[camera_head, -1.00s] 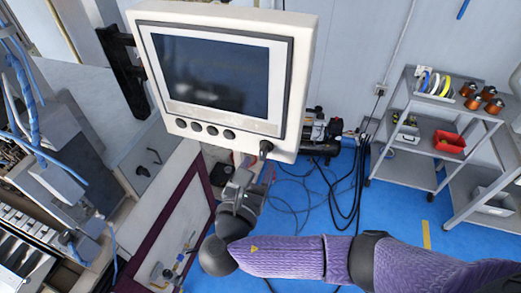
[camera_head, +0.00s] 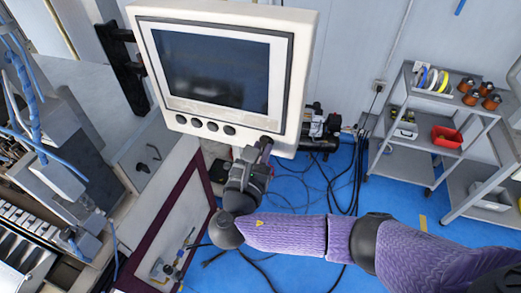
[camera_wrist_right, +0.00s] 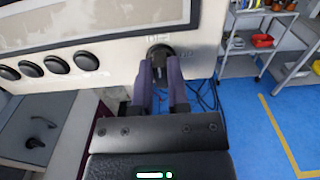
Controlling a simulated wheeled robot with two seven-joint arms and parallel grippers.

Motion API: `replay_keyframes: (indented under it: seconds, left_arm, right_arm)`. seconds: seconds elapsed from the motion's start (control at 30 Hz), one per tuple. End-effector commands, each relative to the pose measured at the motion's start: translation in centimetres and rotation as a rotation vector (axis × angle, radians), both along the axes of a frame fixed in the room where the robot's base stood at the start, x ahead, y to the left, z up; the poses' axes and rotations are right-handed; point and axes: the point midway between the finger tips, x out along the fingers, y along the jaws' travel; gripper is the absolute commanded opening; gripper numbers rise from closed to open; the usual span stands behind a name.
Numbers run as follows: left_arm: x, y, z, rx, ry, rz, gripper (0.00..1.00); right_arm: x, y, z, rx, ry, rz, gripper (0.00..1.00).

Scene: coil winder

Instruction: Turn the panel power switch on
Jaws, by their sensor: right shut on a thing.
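The panel (camera_head: 302,85) is a pale box with a dark screen (camera_head: 215,70), mounted on a black bracket. Its power switch (camera_head: 266,141) is a round black knob at the lower right corner of the front. In the right wrist view the switch (camera_wrist_right: 160,50) sits under a small label, with its handle between my finger ends. My right gripper (camera_head: 254,154) reaches up to the switch from below. In the wrist view its two purple-grey fingers (camera_wrist_right: 161,68) are shut on the switch, which they partly cover. My left gripper is not in view.
Several black buttons (camera_head: 212,126) line the panel's lower edge, left of the switch. A grey shelf cart (camera_head: 405,165) with spools and a red bin (camera_head: 447,137) stands at the right. Cables lie on the blue floor (camera_head: 290,250). A machine fills the left side.

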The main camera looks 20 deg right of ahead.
Motion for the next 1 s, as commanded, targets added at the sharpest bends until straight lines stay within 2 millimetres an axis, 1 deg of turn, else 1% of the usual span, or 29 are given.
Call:
replay_keyframes:
  seconds: [0.17,0.37,0.67,1.0]
  left_arm:
    - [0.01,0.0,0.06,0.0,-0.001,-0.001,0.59]
    - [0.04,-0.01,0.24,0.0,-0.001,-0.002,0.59]
    - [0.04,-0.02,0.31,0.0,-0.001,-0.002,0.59]
    - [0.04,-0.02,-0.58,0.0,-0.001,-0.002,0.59]
  right_arm:
    - [-0.04,0.0,-0.03,0.018,-0.011,0.0,0.0]
    - [-0.1,-0.05,-0.02,0.099,-0.064,-0.001,0.0]
    - [-0.23,-0.23,-0.14,0.317,-0.212,-0.002,0.0]
    - [-0.34,-0.43,-0.42,0.586,-0.393,-0.002,0.0]
